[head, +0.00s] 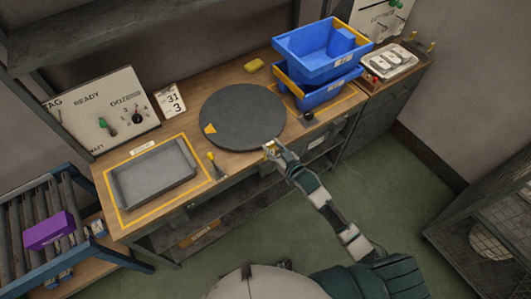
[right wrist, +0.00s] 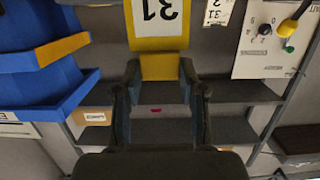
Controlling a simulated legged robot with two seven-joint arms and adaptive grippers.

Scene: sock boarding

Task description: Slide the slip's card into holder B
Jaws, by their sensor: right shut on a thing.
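My right gripper (head: 271,151) is at the front edge of the round dark turntable (head: 240,117). It is shut on a card (right wrist: 158,66) with a yellow lower part and a white face, which reads 31 upside down in the right wrist view. A white slip (head: 172,100) with 31 and 3 on it stands at the back of the bench; it also shows in the right wrist view (right wrist: 218,11). I cannot read a letter B on any holder, so I cannot tell which is holder B. My left gripper is not in view.
A grey tray (head: 152,176) lies inside a yellow outline at the left of the bench. Blue bins (head: 316,50) are stacked at the back right. A small yellow-topped piece (head: 212,160) stands right of the tray. A purple box (head: 49,230) is on the roller rack.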

